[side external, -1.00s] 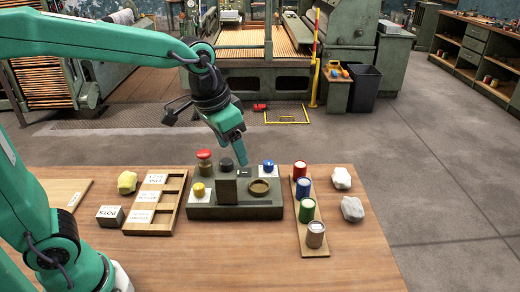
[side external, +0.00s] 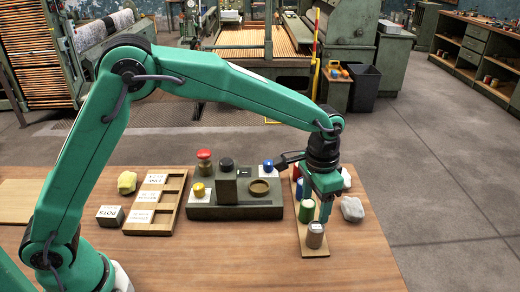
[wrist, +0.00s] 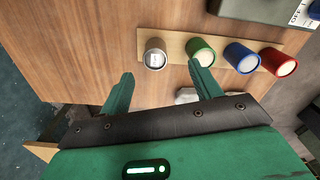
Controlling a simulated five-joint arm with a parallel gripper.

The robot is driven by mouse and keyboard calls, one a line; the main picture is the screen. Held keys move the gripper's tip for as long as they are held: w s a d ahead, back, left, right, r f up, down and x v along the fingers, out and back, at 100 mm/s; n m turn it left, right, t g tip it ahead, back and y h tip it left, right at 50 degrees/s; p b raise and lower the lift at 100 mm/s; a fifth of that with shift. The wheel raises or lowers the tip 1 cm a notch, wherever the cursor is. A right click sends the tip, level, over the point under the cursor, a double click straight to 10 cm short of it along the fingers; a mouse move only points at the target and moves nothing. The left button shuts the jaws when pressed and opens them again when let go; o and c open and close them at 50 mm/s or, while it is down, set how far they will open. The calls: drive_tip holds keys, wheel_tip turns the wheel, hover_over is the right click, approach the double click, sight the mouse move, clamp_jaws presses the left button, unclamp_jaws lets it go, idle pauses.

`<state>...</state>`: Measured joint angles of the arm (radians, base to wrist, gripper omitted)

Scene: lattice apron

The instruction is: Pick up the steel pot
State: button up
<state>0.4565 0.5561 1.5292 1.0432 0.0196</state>
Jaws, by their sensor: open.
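The gripper does not appear to touch the pot.
A green pot (side external: 306,212) stands close beside the steel pot; blue (wrist: 242,57) and red (wrist: 278,62) pots follow along the strip. A grey lump (side external: 352,209) lies to the right. A dark fixture (side external: 235,212) stands left. The table front (side external: 250,270) is clear.

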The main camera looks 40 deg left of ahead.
sight(317, 227)
drive_tip(key=shift+w+d+f, duration=0.15)
drive_tip(key=shift+d+f, duration=0.3)
drive_tip(key=shift+f, duration=0.1)
drive_tip(key=shift+d+f, duration=0.15)
drive_tip(key=shift+f, duration=3.75)
drive_tip(key=c, duration=1.1)
drive_tip(key=shift+c, duration=0.2)
drive_tip(key=shift+r, duration=0.25)
